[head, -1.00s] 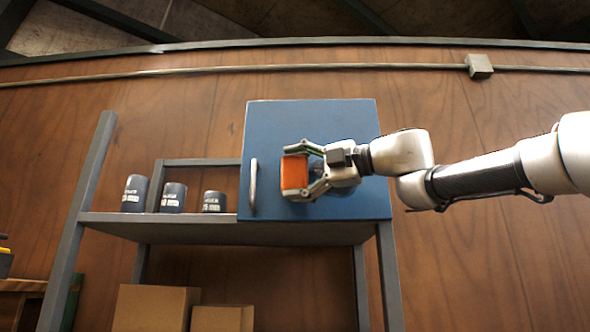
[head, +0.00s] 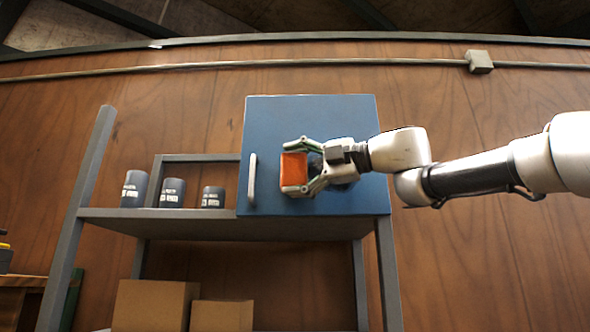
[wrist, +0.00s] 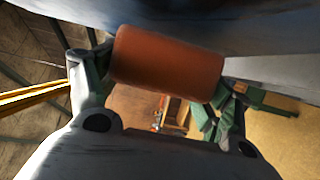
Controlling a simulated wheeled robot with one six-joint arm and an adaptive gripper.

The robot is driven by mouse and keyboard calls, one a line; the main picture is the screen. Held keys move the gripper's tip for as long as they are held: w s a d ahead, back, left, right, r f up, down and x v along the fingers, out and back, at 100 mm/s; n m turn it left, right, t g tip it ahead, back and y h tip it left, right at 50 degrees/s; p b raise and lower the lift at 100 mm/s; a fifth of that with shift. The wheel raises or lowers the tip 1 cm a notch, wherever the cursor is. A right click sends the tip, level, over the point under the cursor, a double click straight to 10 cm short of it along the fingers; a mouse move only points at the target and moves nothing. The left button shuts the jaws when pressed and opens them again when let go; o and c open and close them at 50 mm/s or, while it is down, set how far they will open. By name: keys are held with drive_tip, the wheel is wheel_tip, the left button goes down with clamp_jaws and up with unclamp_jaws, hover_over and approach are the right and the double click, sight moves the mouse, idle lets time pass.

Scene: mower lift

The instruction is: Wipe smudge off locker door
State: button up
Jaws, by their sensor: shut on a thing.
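The blue locker door (head: 310,115) has a pale vertical handle (head: 252,180) near its left edge. My gripper (head: 294,168) is in front of the door, right of the handle, shut on an orange block-like thing (head: 293,173). In the wrist view the orange thing (wrist: 168,58) lies between the two fingers, with the dark blue surface (wrist: 250,25) close beside it. Whether it touches the door is hard to tell. A dark smudge (head: 316,162) shows partly behind my gripper; the rest of it is hidden.
The locker sits on a grey shelf frame (head: 150,214). Several dark cans (head: 172,192) stand on the shelf left of the locker. Cardboard boxes (head: 152,305) are below. A conduit with a junction box (head: 480,62) runs along the wooden wall above.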

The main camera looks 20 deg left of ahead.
drive_tip(key=shift+w+a, duration=0.1)
drive_tip(key=shift+w, duration=0.55)
